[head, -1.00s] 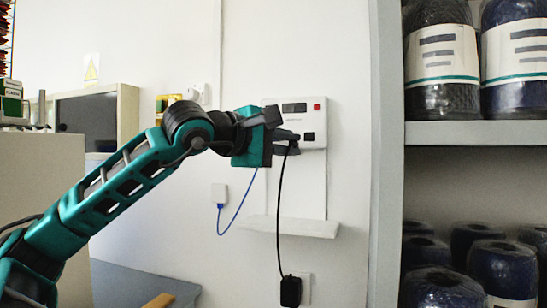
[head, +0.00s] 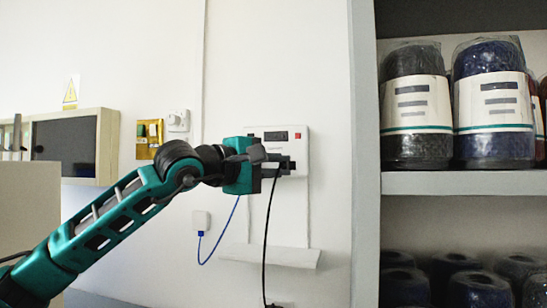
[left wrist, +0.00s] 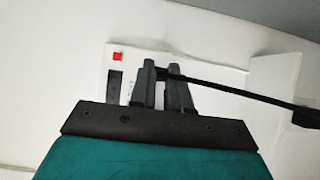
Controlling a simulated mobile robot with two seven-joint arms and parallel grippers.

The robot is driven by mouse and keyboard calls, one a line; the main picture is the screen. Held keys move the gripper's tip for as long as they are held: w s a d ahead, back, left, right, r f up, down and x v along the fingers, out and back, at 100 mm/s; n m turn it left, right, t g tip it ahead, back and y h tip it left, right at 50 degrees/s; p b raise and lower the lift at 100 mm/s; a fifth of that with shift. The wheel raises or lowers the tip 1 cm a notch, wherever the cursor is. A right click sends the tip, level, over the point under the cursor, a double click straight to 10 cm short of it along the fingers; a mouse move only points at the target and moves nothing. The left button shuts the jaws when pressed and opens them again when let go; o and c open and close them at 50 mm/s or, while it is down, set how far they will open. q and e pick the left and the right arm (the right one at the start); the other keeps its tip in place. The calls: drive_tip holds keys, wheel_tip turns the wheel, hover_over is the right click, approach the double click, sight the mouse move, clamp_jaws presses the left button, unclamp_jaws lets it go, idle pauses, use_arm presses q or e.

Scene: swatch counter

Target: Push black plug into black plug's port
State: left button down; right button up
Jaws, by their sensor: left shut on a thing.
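My left gripper (head: 288,165) is at the lower right front of a white wall box (head: 254,133) in the head view. Its fingers, also in the left wrist view (left wrist: 163,90), are shut on the black plug (left wrist: 162,73). The plug shows only as a small dark piece at the fingertips. Its black cable (head: 267,225) hangs down from the gripper and runs off to the right in the left wrist view (left wrist: 240,90). The plug's port is hidden behind the gripper, so I cannot tell how deep the plug sits. My right gripper is not in view.
The box has a red button (head: 298,135) and a dark display (head: 275,136). A small white ledge (head: 270,257) juts out below it. A blue cable (head: 220,245) loops from a white wall fitting (head: 201,219). A grey shelf unit (head: 364,200) with wrapped spools stands right.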

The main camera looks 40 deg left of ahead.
use_arm(q)
drive_tip(key=w, duration=0.1)
drive_tip(key=w+a+p, duration=0.1)
drive_tip(key=p, duration=0.1)
drive_tip(key=shift+w+a, duration=0.25)
drive_tip(key=shift+w, duration=0.15)
idle(1.7)
drive_tip(key=shift+w+a+p, duration=0.3)
drive_tip(key=shift+w+p, duration=0.2)
drive_tip(key=shift+p, duration=0.25)
drive_tip(key=c, duration=1)
unclamp_jaws()
